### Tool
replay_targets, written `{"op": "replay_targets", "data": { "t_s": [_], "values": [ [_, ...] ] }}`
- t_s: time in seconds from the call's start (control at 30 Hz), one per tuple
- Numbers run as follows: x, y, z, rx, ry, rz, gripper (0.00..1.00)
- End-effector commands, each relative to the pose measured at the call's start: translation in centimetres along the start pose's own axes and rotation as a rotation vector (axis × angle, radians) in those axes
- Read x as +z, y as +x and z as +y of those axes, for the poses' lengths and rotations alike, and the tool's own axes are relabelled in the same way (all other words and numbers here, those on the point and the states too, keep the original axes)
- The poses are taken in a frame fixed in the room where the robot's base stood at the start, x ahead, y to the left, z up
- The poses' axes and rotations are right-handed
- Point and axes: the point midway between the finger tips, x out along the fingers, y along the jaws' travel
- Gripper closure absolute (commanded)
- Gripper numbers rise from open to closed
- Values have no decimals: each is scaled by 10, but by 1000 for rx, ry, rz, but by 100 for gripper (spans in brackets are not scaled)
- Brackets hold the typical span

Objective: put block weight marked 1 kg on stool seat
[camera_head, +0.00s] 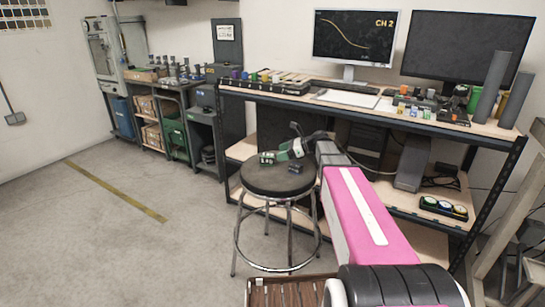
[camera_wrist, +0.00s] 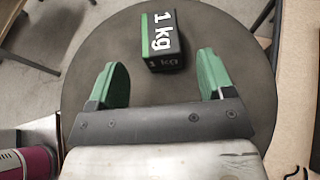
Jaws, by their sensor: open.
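The block weight (camera_wrist: 162,42) is a dark block with a green stripe and white "1 kg" lettering. It rests on the dark round stool seat (camera_wrist: 232,35), towards the top of the wrist view. My gripper (camera_wrist: 162,76) is open and empty over the seat, with its two green fingers spread apart. The block lies just beyond the fingertips, roughly in line with the gap and apart from both fingers. In the head view the block (camera_head: 267,158) shows on the left part of the seat (camera_head: 265,181), beside my gripper (camera_head: 284,152).
A small dark piece (camera_head: 295,169) shows at the seat's right; I cannot tell what it is. The workbench (camera_head: 350,103) with monitors stands behind the stool. Floor left of the stool is clear.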

Motion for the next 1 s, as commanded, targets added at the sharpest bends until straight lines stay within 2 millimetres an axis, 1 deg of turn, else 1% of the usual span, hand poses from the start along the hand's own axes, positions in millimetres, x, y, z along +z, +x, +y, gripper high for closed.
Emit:
{"op": "replay_targets", "data": {
  "t_s": [0.03, 0.1, 0.2, 0.3, 0.47, 1.0],
  "values": [
    [0, -11, 0, -3, 0, 0, 26],
    [0, -22, 0, -1, 0, 0, 26],
    [0, -34, 0, -2, 1, 0, 26],
    [0, -42, 0, 0, 0, 0, 26],
    [0, -46, 0, 0, 0, 0, 26],
    [0, -46, 0, 0, 0, 0, 26]
  ]
}}
